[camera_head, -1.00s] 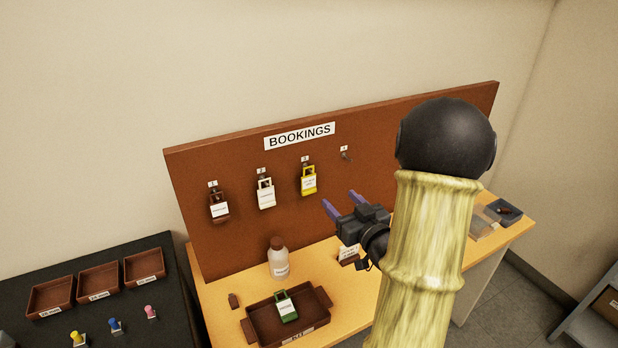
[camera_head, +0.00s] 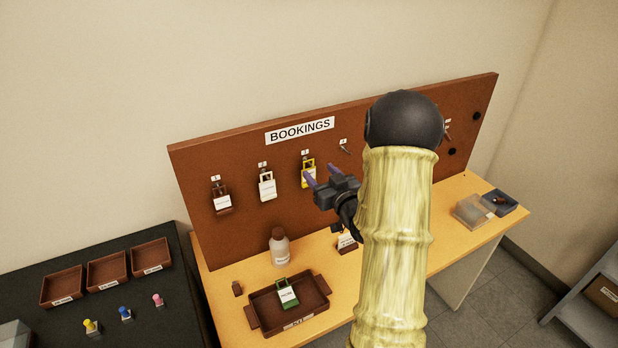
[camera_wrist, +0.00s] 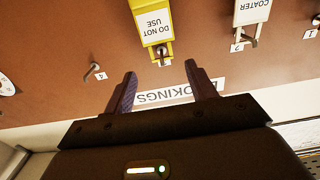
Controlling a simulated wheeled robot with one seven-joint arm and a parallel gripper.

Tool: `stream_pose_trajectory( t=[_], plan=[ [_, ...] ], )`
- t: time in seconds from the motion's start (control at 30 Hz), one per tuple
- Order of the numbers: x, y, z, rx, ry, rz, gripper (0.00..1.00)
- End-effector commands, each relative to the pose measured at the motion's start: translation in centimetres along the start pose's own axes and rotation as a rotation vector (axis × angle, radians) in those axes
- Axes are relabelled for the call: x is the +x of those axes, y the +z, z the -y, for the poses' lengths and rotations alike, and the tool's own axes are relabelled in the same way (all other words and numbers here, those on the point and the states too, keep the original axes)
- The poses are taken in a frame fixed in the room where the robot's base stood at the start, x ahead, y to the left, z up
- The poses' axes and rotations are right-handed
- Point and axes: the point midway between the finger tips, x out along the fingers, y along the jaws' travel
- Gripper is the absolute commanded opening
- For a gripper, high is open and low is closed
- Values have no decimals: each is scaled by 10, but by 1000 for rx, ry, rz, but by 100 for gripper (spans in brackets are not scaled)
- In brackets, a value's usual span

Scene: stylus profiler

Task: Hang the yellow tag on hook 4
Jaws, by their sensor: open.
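The yellow tag (camera_head: 306,166) hangs on the third hook from the left of the brown board. My gripper partly covers it in the head view. In the wrist view, which is upside down, the yellow tag (camera_wrist: 154,22) reads "DO NOT USE" and hangs from its hook. Hook 4 (camera_wrist: 95,69) is bare, with its number plate beside it; it also shows in the head view (camera_head: 344,146). My gripper (camera_head: 321,172) is open and empty in front of the board. In the wrist view its fingertips (camera_wrist: 161,70) lie either side of the yellow tag's hook, apart from the tag.
A brown tag (camera_head: 222,202) and a white tag (camera_head: 267,187) hang left of the yellow one. Below stand a bottle (camera_head: 279,247) and a brown tray (camera_head: 262,322) holding a green tag (camera_head: 287,291). A clear box (camera_head: 474,211) lies on the desk's right.

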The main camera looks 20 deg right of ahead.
Motion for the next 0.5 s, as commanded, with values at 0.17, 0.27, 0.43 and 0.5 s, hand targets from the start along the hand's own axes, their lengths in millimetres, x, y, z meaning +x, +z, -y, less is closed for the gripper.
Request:
stream_pose_trajectory(
  t=[0.17,0.27,0.43,0.5],
  plan=[
    [14,-5,2,1,-1,1,56],
    [27,-7,4,0,-2,1,56],
    [48,-5,4,-1,-2,0,56],
    [51,-4,4,0,-1,1,56]
  ],
)
